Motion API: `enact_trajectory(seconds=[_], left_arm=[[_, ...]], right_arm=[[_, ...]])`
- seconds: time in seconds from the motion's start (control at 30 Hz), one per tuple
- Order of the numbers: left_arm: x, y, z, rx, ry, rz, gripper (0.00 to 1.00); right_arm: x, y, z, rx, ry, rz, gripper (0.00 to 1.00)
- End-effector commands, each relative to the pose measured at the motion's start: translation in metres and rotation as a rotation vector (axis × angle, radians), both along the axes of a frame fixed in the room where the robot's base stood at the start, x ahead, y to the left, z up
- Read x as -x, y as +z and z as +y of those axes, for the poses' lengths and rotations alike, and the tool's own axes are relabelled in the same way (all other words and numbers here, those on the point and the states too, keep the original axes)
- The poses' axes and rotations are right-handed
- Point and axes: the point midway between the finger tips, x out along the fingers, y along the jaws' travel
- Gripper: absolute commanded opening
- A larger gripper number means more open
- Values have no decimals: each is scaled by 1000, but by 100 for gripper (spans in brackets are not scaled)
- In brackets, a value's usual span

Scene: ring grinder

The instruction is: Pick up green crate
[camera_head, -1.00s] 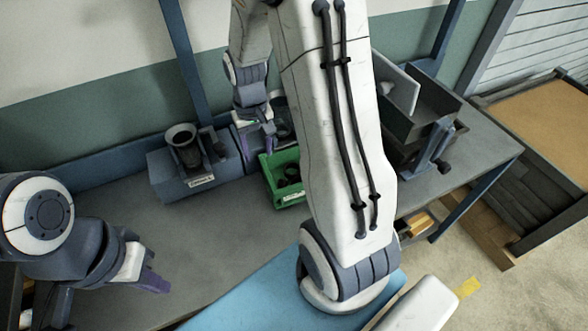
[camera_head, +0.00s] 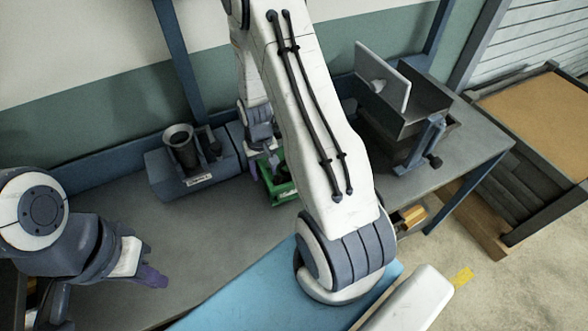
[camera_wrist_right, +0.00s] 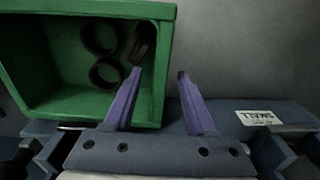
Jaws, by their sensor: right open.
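The green crate (camera_head: 285,197) sits on the grey table, partly covered by my right arm in the head view. In the right wrist view the crate (camera_wrist_right: 40,98) fills the upper left, with dark rings inside. My right gripper (camera_wrist_right: 160,71) is open. Its left purple finger overlaps the inside of the crate and its right finger is outside, so the fingers straddle the right wall; contact cannot be told. In the head view this gripper (camera_head: 269,166) is at the crate's back left. My left gripper (camera_head: 152,277) is far left of the crate; its jaw opening is unclear.
A blue-grey machine with a round funnel (camera_head: 180,150) stands left of the crate. A dark open-topped machine (camera_head: 400,115) stands to the right. The grey table (camera_head: 215,240) is clear at front left.

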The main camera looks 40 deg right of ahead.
Motion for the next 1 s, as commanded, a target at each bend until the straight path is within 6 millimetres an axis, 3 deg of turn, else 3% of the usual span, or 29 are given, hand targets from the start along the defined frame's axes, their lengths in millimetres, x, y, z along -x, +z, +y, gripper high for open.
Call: enact_trajectory(seconds=[0.23, 0.37, 1.0], left_arm=[[0, 0, 0, 0, 0, 0, 0], [0, 0, 0, 0, 0, 0, 0], [0, 0, 0, 0, 0, 0, 0]], right_arm=[[4, -4, 1, -3, -1, 11, 51], [4, -4, 1, -3, -1, 11, 1], [3, -3, 1, -3, -1, 9, 0]])
